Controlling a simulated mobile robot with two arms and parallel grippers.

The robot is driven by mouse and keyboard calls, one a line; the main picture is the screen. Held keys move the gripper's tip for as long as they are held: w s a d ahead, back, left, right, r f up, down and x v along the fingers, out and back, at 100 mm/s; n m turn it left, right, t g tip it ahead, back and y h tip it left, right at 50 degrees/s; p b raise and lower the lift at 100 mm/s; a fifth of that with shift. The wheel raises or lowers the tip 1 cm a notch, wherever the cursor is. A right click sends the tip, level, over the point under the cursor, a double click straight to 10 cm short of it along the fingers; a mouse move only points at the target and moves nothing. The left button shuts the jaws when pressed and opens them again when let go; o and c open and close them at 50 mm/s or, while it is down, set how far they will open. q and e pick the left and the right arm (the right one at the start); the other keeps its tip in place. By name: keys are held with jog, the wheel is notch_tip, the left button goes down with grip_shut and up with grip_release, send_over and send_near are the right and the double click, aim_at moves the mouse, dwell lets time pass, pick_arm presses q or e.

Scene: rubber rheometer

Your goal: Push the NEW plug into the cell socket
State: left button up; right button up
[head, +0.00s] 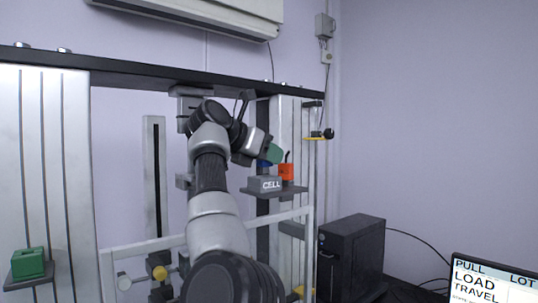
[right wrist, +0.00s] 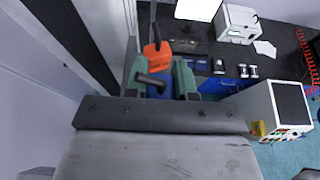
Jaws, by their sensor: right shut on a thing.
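My right gripper (head: 268,154) has green fingertips and is shut on a blue plug (right wrist: 159,90) with a black stub or cable. Only a sliver of the blue plug (head: 264,163) shows in the head view, just above the grey CELL block (head: 265,184). I cannot tell whether the plug touches the socket; no NEW label is readable. An orange plug-like piece (head: 286,172) with a black cable stands just right of the gripper, and it also shows beyond the fingers in the right wrist view (right wrist: 156,54). My left gripper is not in view.
The CELL block sits on a small dark shelf (head: 287,192) on the machine frame. A green block (head: 28,262) stands on a shelf at far left. A black box (head: 351,256) and a screen (head: 490,282) are at lower right. A dark crossbeam (head: 130,72) runs above my arm.

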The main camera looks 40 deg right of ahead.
jog(key=shift+f+b, duration=0.75)
jog(key=shift+f, duration=0.35)
jog(key=o, duration=1)
jog(key=shift+r, duration=0.1)
notch_tip(320, 180, up, 3)
jog(key=p, duration=0.3)
jog(key=shift+r+p, duration=0.45)
jog(key=shift+r, duration=0.55)
jog(key=shift+f, duration=0.1)
